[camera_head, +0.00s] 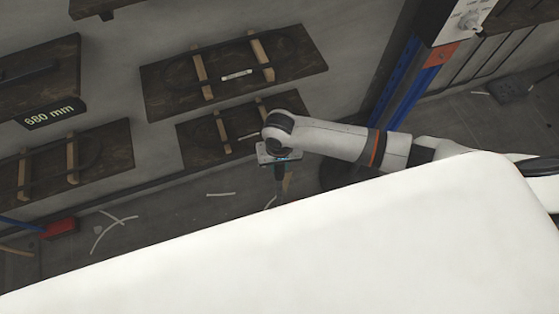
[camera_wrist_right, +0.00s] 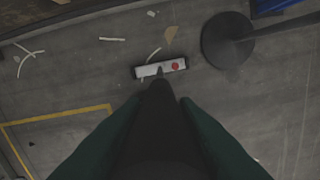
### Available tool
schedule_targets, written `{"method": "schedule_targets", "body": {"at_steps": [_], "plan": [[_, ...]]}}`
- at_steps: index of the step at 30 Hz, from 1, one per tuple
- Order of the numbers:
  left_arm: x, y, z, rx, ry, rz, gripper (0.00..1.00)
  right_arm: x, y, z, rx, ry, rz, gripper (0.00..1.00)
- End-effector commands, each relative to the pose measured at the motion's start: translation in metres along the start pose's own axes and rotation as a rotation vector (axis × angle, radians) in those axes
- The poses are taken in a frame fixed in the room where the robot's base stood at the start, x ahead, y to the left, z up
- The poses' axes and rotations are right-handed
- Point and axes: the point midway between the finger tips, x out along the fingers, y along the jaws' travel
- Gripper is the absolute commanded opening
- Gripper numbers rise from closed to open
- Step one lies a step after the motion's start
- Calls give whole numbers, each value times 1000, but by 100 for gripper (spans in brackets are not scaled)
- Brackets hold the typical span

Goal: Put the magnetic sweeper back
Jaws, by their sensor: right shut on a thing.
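The magnetic sweeper shows in the right wrist view as a pale bar-shaped head (camera_wrist_right: 148,72) with a red round spot, at the end of a dark handle. My right gripper (camera_wrist_right: 160,98) is shut on the handle, its dark green fingers on either side. In the head view my right gripper (camera_head: 276,156) points down near the picture's middle, with a short dark length of handle (camera_head: 278,175) below it. The sweeper's head is hidden there. I cannot tell whether the head touches the floor. My left gripper is in neither view.
Dark wooden shelves (camera_head: 168,82) with pale slats line the wall; one bears a "680 mm" label (camera_head: 50,114). A blue post (camera_head: 398,85) stands right of them. Pale strips (camera_head: 107,232) litter the floor. A round dark base (camera_wrist_right: 226,52) stands right of the sweeper head. Yellow lines (camera_wrist_right: 60,114) mark the floor.

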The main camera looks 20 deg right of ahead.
Motion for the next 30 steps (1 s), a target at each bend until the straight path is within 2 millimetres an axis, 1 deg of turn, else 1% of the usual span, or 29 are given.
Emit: {"method": "schedule_targets", "body": {"at_steps": [3,4,6,8,16,20,23,30], "plan": [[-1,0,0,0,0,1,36,0,1,1,0,-3,4,0],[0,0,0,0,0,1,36,2,0,0,0,1,0,29],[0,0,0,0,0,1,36,2,0,0,0,1,0,40],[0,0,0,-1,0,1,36,2,0,0,0,1,0,49],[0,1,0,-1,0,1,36,1,0,0,0,0,0,49],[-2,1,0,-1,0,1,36,-8,0,1,0,-1,2,49],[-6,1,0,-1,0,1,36,-25,1,1,-1,-2,4,49],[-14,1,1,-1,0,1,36,-78,1,1,0,-2,4,49]]}}
